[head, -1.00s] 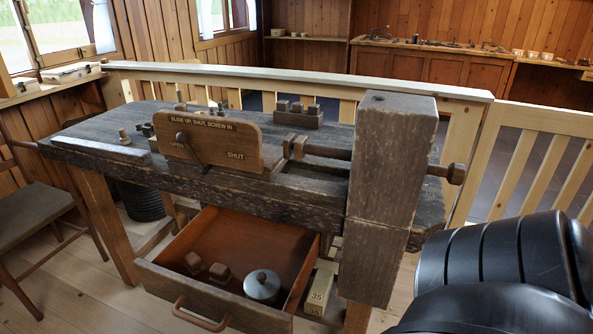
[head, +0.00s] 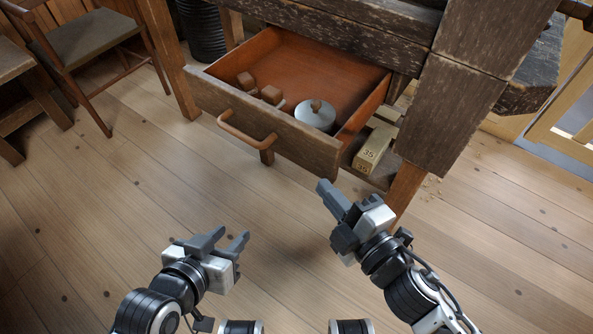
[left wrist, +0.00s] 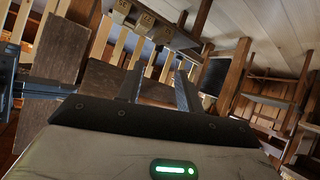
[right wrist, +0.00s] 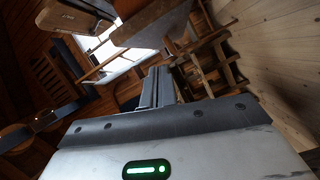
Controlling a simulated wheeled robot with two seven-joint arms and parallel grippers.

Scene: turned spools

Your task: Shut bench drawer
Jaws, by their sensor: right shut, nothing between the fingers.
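The bench drawer (head: 290,147) stands pulled out under the bench in the head view, with a curved wooden handle (head: 246,137) on its front. Two small brown wooden pieces (head: 271,95) and a grey round lidded pot (head: 315,115) lie inside it. My left gripper (head: 234,234) is open and empty, below and in front of the drawer in the picture, apart from the handle. My right gripper (head: 323,187) is shut and empty, just below the drawer's right front corner in the picture; contact there cannot be told. The wrist views do not clearly show the drawer.
The thick bench post (head: 455,115) and a wooden leg (head: 405,192) stand right of the drawer. A chair (head: 85,50) stands at the left. The floor (head: 120,200) in front is clear.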

